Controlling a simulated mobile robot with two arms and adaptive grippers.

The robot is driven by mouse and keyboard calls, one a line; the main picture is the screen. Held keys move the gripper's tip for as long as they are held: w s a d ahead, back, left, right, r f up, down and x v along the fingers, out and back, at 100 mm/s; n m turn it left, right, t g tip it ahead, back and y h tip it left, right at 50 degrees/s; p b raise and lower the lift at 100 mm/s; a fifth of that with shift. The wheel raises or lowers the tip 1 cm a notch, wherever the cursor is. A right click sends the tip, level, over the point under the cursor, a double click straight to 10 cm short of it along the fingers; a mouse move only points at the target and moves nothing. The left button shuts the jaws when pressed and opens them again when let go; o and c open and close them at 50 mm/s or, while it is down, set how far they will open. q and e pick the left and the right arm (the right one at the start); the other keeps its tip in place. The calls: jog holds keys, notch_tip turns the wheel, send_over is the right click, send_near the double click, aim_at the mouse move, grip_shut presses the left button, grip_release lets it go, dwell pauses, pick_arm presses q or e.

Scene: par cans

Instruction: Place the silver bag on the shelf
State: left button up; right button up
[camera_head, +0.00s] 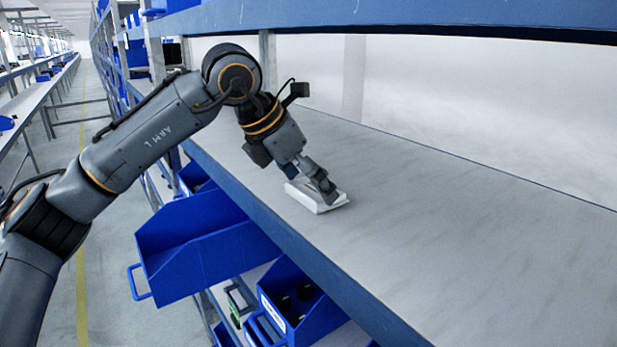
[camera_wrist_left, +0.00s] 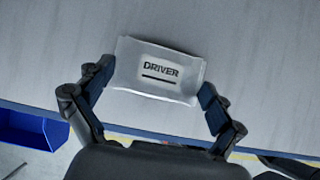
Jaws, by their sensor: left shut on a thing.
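The silver bag (camera_head: 318,199) is a small pale silver packet at the shelf's surface, near its front edge. In the left wrist view the bag (camera_wrist_left: 160,70) shows a label reading DRIVER. My left gripper (camera_head: 322,188) is shut on the bag, with one finger at each side of it; the fingers also show in the left wrist view (camera_wrist_left: 155,92). The shelf (camera_head: 440,215) is a long grey board with a blue front edge. I cannot tell whether the bag's underside touches the board. My right gripper is not in view.
A large blue bin (camera_head: 205,245) hangs below the shelf's front edge, with another blue bin (camera_head: 300,305) nearer me. A blue beam (camera_head: 420,15) runs above the shelf. The board is clear to the right of and behind the bag. An aisle lies at the left.

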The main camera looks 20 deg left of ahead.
pick_arm(q)
jog(key=shift+f, duration=0.1)
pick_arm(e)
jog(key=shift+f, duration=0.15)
pick_arm(q)
jog(key=o, duration=0.8)
jog(key=shift+d, duration=0.1)
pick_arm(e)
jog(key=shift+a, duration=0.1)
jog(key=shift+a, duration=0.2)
pick_arm(q)
jog(key=shift+r, duration=0.25)
jog(key=b+v, duration=0.2)
jog(key=v, duration=0.4)
jog(key=shift+s, duration=0.1)
jog(key=shift+s+a+r, duration=0.25)
jog(key=shift+a+r, duration=0.05)
jog(key=shift+r, duration=0.2)
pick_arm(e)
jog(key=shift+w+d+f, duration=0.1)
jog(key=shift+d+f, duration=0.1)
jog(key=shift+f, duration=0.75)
